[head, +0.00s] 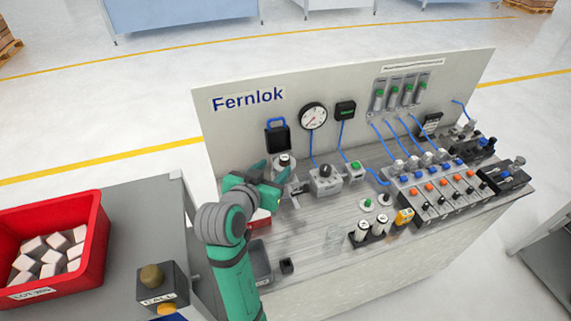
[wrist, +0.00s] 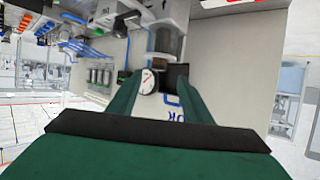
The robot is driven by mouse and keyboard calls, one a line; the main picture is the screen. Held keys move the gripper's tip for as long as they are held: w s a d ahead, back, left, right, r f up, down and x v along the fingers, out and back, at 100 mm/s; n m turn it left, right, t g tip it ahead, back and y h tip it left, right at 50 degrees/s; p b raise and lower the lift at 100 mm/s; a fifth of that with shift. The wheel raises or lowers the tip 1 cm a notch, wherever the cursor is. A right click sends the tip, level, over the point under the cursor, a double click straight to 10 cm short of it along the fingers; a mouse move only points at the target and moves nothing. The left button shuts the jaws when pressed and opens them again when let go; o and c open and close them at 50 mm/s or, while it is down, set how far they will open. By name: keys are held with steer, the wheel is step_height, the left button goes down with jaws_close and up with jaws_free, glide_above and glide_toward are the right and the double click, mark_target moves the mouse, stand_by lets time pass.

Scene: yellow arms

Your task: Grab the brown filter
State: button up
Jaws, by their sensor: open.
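My gripper (head: 275,178) is open at the left end of the bench, in front of the filter unit (head: 284,162) with a pale round top. In the wrist view, the open fingertips (wrist: 159,78) point toward a grey cylindrical housing (wrist: 171,40). A small brown piece, which looks like the brown filter (wrist: 160,63), shows at the end of that housing, between the fingers in the picture. I cannot tell whether either finger touches it. In the head view my gripper and arm cover this spot, and I cannot make out the brown filter.
A gauge (head: 313,116) and a black holder with a blue handle (head: 277,135) are on the back panel. A regulator (head: 325,180) stands right of my gripper. A valve row (head: 437,190) fills the right side. A red bin (head: 92,240) of pale blocks stands left.

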mark_target(284, 159)
steer(key=shift+x, duration=3.5)
steer(key=shift+d+r, duration=0.1)
steer(key=shift+d, duration=0.1)
steer(key=c, duration=1.1)
